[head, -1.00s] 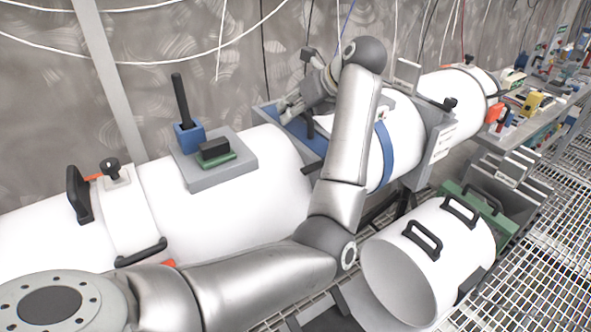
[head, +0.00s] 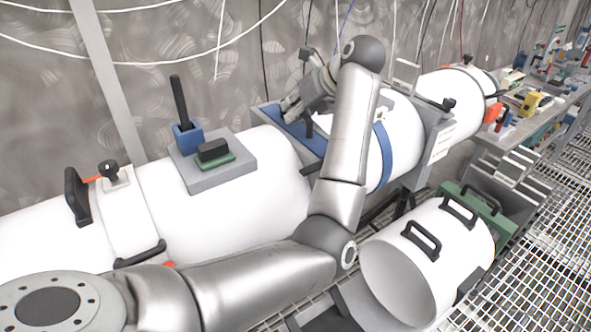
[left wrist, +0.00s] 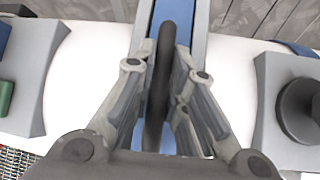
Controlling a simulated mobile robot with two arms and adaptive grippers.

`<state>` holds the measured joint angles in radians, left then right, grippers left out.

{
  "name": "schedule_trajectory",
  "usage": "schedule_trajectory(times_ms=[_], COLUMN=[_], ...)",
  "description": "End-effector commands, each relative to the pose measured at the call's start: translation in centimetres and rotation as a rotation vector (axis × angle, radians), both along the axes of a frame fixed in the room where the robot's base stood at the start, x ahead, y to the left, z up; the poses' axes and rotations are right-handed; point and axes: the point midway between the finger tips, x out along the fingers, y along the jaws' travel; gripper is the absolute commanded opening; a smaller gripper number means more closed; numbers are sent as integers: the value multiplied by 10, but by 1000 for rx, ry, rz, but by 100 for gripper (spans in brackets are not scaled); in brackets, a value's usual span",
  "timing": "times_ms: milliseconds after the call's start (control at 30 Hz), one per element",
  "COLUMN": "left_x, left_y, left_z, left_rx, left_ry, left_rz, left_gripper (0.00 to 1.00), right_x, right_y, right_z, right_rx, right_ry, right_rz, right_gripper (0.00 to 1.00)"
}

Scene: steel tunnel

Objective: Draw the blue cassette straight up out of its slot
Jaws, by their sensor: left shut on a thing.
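The blue cassette (head: 312,142) shows as a blue strip along the grey slot frame across the white tube. In the left wrist view its blue top (left wrist: 174,12) runs between two grey slot walls. A dark handle (left wrist: 163,75) stands on the cassette. My left gripper (head: 291,108) is over the cassette, partly behind my own arm in the head view. In the left wrist view the fingers of my left gripper (left wrist: 164,72) are closed on the handle from both sides. How deep the cassette sits in its slot I cannot tell. My right gripper is not in view.
A grey plate (head: 228,172) on the tube bears a blue block with a black upright rod (head: 180,98) and a green-based black block (head: 213,151). A round dark knob (left wrist: 300,110) is right of the slot. An open white cylinder (head: 415,270) lies in front.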

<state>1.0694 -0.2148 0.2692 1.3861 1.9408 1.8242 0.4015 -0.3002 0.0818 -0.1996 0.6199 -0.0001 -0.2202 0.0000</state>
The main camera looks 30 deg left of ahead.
Motion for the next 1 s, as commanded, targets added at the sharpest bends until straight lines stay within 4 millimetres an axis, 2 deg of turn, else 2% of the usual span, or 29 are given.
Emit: schedule_trajectory(times_ms=[100, 1000], left_x=[0, 0], left_y=[0, 0], left_z=[13, 68], left_rx=[3, 4], left_ry=[-7, -5], left_rz=[0, 0], left_gripper=[0, 0], right_x=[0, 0], right_y=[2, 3], right_z=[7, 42], right_rx=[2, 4], right_ry=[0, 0], right_rz=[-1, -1], right_gripper=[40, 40])
